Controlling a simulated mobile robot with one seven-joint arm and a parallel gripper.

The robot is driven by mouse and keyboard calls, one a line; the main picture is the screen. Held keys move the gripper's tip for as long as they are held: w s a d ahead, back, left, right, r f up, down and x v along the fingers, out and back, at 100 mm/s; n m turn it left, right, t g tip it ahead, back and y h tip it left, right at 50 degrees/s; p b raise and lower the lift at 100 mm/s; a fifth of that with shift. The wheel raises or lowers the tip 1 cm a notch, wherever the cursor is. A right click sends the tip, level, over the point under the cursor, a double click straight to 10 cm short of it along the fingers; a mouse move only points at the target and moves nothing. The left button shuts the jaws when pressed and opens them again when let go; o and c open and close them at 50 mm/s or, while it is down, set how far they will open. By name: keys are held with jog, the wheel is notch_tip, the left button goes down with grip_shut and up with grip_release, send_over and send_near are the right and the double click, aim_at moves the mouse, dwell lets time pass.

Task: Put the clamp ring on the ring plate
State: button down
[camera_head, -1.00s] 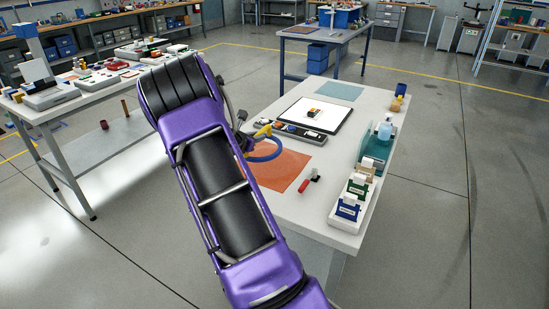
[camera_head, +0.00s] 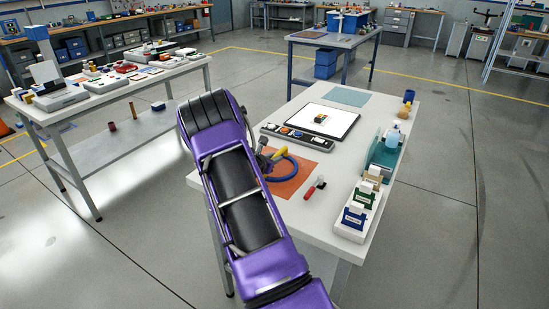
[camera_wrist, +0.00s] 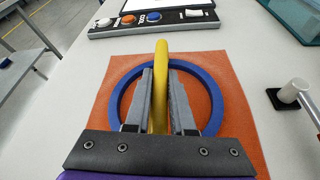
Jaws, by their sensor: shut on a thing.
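The clamp ring is a blue ring (camera_head: 297,168) with a yellow grip bar (camera_head: 281,153). My gripper (camera_wrist: 161,85) is shut on the yellow bar, which stands upright between the two grey fingers. The blue ring (camera_wrist: 218,100) lies around and below the fingertips, over an orange square (camera_wrist: 241,125) on the white table. In the head view the ring is over the left and middle part of the orange square (camera_head: 300,188). I cannot tell whether it touches the square. No plate marked as the ring plate is plain to see; the orange square is the surface under the ring.
A dark control strip (camera_head: 291,135) lies behind the orange square, with a black-edged white board (camera_head: 338,122) beyond. A red-handled tool (camera_head: 315,188) lies to the right. A white tray with cards (camera_head: 352,222) lines the table's right edge.

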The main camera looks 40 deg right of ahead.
jog(key=shift+s+a+f+b, duration=0.1)
jog(key=shift+s+f+b, duration=0.05)
jog(key=shift+f+b, duration=0.65)
jog(key=c, duration=1.1)
grip_release()
jog(key=shift+f, duration=0.1)
jog(key=shift+o, duration=1.7)
jog(key=shift+r, duration=0.25)
jog(key=shift+r+p, duration=0.6)
jog(key=v, duration=1.2)
jog(key=shift+r, duration=0.2)
